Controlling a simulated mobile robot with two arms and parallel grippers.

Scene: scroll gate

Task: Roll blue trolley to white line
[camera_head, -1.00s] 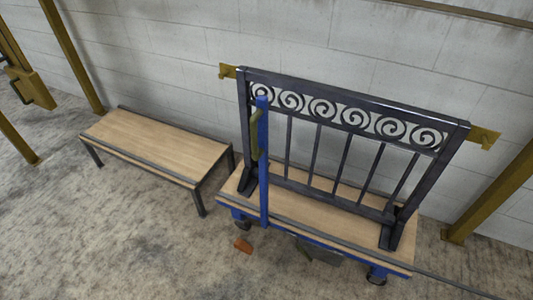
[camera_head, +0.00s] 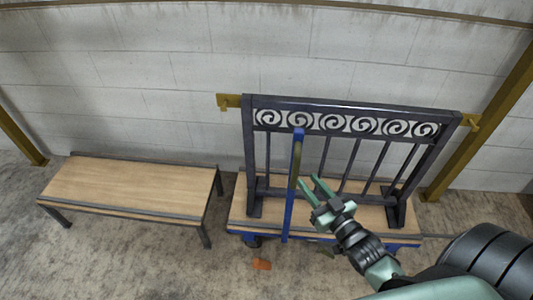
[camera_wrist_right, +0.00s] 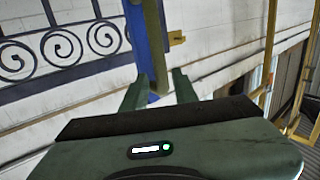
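The blue trolley has a wooden deck (camera_head: 236,218) and a blue upright post (camera_head: 290,205) with an olive grip (camera_head: 296,160). A dark scroll gate (camera_head: 350,104) stands on the deck. My right gripper (camera_head: 309,181) is open, just right of the post in the head view. In the right wrist view, its open fingers (camera_wrist_right: 158,80) point toward the blue post (camera_wrist_right: 137,40), and the olive grip (camera_wrist_right: 154,45) shows between them. I cannot tell whether they touch it. No white line is clearly visible. My left gripper is not in view.
A low wooden bench (camera_head: 135,185) stands left of the trolley. A block wall (camera_head: 150,65) runs behind, with ochre posts (camera_head: 480,120) at the sides. A small orange piece (camera_head: 262,264) lies on the floor before the trolley. Floor at the front left is clear.

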